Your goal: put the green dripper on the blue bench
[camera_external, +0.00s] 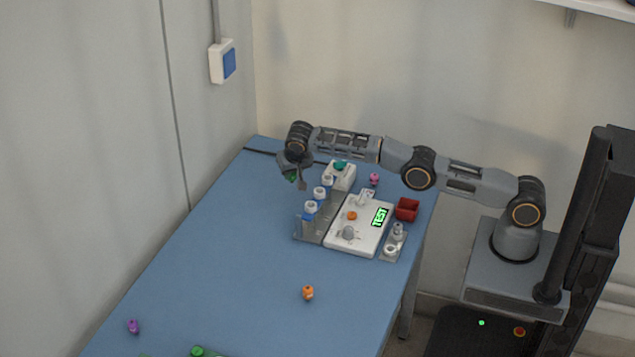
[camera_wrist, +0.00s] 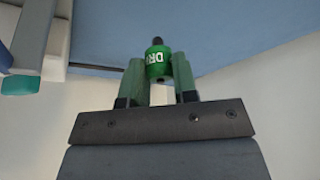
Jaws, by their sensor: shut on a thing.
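The green dripper (camera_wrist: 158,62) sits between the two fingers of my gripper (camera_wrist: 160,75) in the wrist view. It has a dark tip and white lettering on its side. In the external view my gripper (camera_external: 292,176) is shut on it above the far end of the blue bench (camera_external: 225,260), and only a little green shows there. The dripper appears held clear of the bench top. The blue bench also shows in the wrist view (camera_wrist: 215,30).
A white device (camera_external: 352,238) with a lit TEST display stands near my gripper, with several white-and-blue vials (camera_external: 311,207) beside it. The bench's left-middle is clear.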

